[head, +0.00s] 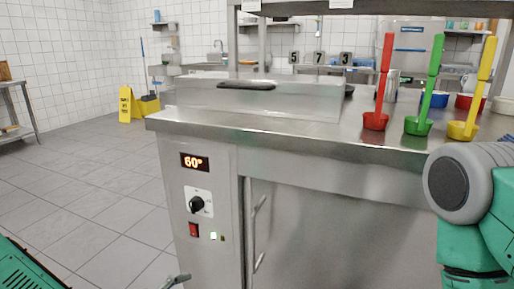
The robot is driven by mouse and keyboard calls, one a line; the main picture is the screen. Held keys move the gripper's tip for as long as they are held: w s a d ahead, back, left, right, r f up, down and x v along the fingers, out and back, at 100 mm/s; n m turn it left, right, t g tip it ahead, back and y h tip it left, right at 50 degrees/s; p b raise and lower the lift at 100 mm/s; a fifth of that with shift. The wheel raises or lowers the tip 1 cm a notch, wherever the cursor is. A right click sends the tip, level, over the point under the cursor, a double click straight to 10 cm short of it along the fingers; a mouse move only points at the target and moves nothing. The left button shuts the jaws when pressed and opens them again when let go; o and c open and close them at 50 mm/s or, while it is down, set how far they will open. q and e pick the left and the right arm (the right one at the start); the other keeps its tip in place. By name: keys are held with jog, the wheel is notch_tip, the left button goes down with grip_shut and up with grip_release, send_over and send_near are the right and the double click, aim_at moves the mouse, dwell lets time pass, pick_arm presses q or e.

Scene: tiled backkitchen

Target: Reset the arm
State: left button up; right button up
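My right arm (478,205) shows at the right edge as a grey round joint above a green link, in front of the steel counter. Its gripper is outside the picture. A small grey tip (178,280) shows at the bottom edge, left of the cabinet door. It may be a fingertip of my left gripper, but too little shows to tell whether it is open or shut. No object is seen held.
The steel counter (255,128) has a 60° display (194,162), a knob and a door handle (256,232). Red (376,121), green (418,126) and yellow (463,131) ladles stand on top. A green slotted thing (25,268) is bottom left.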

pick_arm(q)
jog(key=s+d+f+m+g+y, duration=0.1)
jog(key=s+d+f+m+g, duration=0.1)
jog(key=s+f+m+g, duration=0.55)
jog(key=s+a+f+m+g+y, duration=0.2)
jog(key=s+a+f+m+y, duration=0.15)
jog(key=s+a, duration=0.45)
jog(key=s+a+f+m+g+y, duration=0.1)
jog(key=s+a+f+m+y, duration=0.3)
jog(key=s, duration=0.9)
notch_tip(320, 180, up, 18)
jog(key=h+p, duration=0.1)
jog(key=p, duration=1.5)
jog(key=shift+w+m, duration=0.3)
jog(key=shift+w, duration=0.15)
jog(key=shift+w, duration=0.1)
